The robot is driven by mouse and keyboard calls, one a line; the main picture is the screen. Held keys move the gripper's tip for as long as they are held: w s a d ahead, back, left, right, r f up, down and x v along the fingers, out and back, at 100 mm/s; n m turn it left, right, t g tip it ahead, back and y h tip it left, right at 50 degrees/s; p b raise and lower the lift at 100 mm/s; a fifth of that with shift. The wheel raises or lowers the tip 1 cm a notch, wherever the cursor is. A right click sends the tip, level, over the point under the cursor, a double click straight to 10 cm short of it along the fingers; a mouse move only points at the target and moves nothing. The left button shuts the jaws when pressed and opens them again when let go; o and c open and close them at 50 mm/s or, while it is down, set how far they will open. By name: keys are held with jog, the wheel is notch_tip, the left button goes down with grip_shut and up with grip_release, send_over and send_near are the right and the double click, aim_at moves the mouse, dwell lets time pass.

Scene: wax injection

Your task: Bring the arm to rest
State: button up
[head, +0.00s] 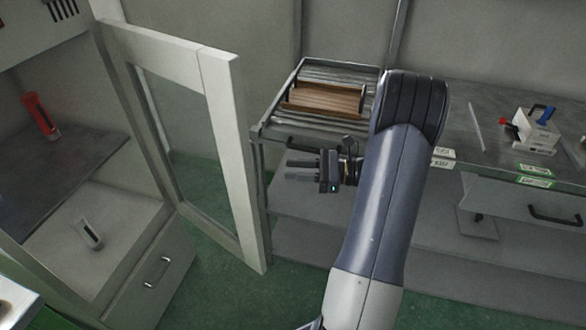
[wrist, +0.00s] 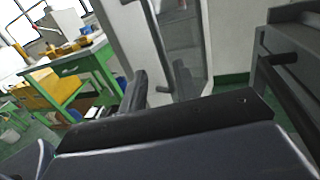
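My arm rises through the middle of the head view and bends at a dark joint near the counter. My gripper (head: 297,170) points left, in the air in front of the counter, near a drawer handle. Its two dark fingers stand apart with nothing seen between them. In the wrist view the fingers of my gripper (wrist: 160,85) also stand apart, with a gap between them.
An open glass-paned door (head: 232,160) stands left of my gripper. A wooden box (head: 325,98) lies on a metal rack (head: 290,80) behind it. A white device (head: 530,132) is on the counter (head: 465,120) at right. A green workbench (wrist: 75,65) shows in the wrist view.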

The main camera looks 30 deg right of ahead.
jog(key=shift+a, duration=0.1)
jog(key=x, duration=1)
jog(key=shift+w+a, duration=0.15)
jog(key=shift+a, duration=0.1)
jog(key=shift+a, duration=0.15)
